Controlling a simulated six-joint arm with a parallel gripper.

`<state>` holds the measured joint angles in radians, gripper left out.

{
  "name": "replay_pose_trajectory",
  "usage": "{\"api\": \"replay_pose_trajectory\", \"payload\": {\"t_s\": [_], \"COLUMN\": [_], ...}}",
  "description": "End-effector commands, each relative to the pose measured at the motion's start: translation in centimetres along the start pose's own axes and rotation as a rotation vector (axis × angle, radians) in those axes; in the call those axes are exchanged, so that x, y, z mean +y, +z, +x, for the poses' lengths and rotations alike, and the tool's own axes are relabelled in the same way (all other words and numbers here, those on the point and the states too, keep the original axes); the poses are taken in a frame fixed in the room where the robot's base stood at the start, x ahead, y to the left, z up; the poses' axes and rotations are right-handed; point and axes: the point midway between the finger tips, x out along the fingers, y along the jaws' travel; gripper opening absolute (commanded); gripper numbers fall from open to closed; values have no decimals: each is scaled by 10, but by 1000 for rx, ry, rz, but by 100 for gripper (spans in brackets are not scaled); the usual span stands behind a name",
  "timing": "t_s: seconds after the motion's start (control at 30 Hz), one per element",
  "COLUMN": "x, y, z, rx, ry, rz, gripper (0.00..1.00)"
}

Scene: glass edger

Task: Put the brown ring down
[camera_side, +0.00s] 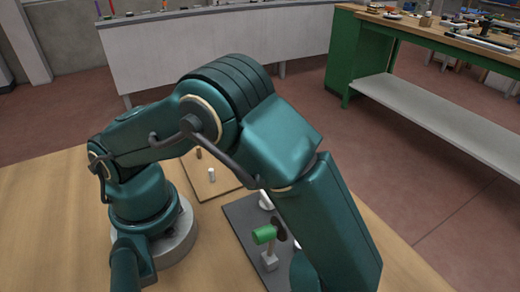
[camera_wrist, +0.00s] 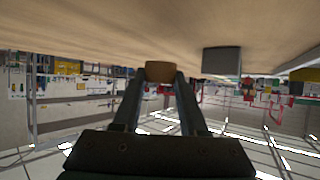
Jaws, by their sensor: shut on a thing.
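In the wrist view my gripper (camera_wrist: 160,78) is shut on the brown ring (camera_wrist: 160,70), which sits between its two fingertips. The wrist view is upside down, with the wooden table (camera_wrist: 110,28) along the top. The ring shows close to the table's surface in the picture; I cannot tell whether it touches. In the side view my arm hides the gripper and the ring.
A grey block (camera_wrist: 221,60) stands right of the ring in the wrist view. The side view shows a dark mat (camera_side: 240,222) with a green cylinder (camera_side: 264,234) and a grey block (camera_side: 269,261). A wooden board (camera_side: 212,187) bears a brown peg (camera_side: 198,153) and white peg (camera_side: 212,174).

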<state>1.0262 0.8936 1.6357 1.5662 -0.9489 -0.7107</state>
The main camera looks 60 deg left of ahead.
Motion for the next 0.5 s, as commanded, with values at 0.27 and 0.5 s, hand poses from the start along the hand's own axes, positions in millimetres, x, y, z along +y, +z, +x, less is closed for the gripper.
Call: {"api": "replay_pose_trajectory", "payload": {"t_s": [0.27,0.5], "x": [0,0], "y": [27,27], "z": [14,14], "rx": [-2,0], "ry": [1,0], "rz": [-2,-1], "gripper": [0,0]}}
